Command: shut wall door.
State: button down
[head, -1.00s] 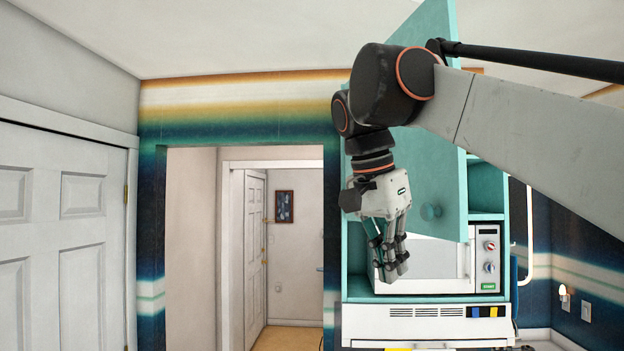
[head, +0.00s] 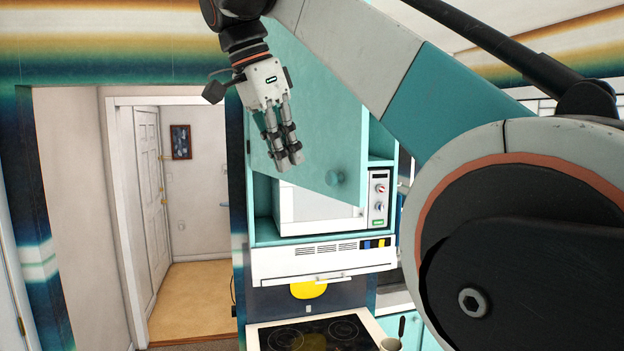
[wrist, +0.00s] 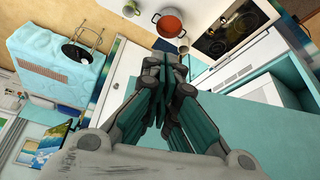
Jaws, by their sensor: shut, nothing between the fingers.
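My gripper (head: 288,165) is shut and empty, fingers pointing down, in front of the door to the left of the knob. I cannot tell whether it touches the door. In the wrist view my closed fingers (wrist: 166,75) show from above; a teal surface lies at the lower right, and the knob does not show.
A white microwave (head: 313,205) sits in the cabinet below the door, above a white range hood (head: 320,262). A black stove top (head: 315,333) is below. An open doorway (head: 195,285) is at left.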

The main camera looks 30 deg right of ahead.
jog(key=d+f+p, duration=0.1)
jog(key=d+f, duration=0.4)
jog(key=d, duration=0.1)
jog(key=shift+w, duration=0.1)
dwell(0.3)
jog(key=shift+d, duration=0.15)
